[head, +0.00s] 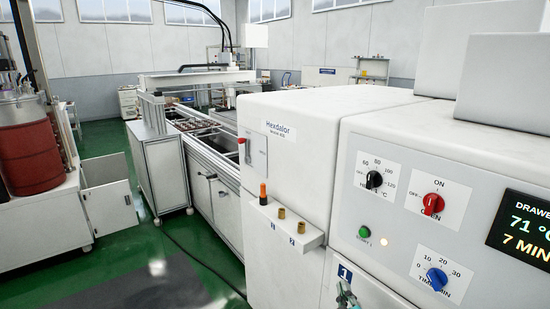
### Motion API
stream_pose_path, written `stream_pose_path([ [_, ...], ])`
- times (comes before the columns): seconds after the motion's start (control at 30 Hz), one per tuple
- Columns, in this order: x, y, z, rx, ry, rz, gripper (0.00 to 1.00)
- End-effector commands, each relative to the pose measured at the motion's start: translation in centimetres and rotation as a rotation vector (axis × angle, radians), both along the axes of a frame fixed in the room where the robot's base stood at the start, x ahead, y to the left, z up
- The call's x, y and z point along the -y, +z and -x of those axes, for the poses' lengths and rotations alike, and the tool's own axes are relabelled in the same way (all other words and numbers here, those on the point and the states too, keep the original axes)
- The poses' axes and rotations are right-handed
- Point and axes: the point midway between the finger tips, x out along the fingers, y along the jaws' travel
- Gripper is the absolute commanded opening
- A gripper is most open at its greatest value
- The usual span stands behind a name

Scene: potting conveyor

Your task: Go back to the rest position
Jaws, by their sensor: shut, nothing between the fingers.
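My gripper cannot be made out in the head view. A small teal and grey part (345,296) shows at the bottom edge, in front of the oven panel below the blue "1" label; it is cut off and I cannot tell what it is. The white oven (350,220) fills the right side. Its panel carries a black heat knob (375,180), a red on/off knob (433,204), a blue timer knob (437,279) and a lit display (522,240) reading 71 °C and 7 MIN.
A white Hexdalor cabinet (285,150) with an orange-tipped fitting and two brass ones stands left of the panel. The conveyor (215,155) runs behind it. A red drum (30,150) stands at the far left. The green floor (150,250) is open at lower left, with a dark cable across it.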

Motion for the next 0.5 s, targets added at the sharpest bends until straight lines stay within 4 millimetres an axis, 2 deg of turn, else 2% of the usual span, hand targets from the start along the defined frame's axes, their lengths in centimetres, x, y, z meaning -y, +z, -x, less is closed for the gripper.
stream_pose_path([
  [0.03, 0.1, -1.9, 1.6, -0.012, 0.006, -0.018, 0.0],
  [0.2, 0.2, -6.3, 6.4, -0.027, 0.027, -0.09, 0.0],
  [0.5, 0.4, -12.0, 15.8, -0.057, 0.047, -0.232, 0.0],
])
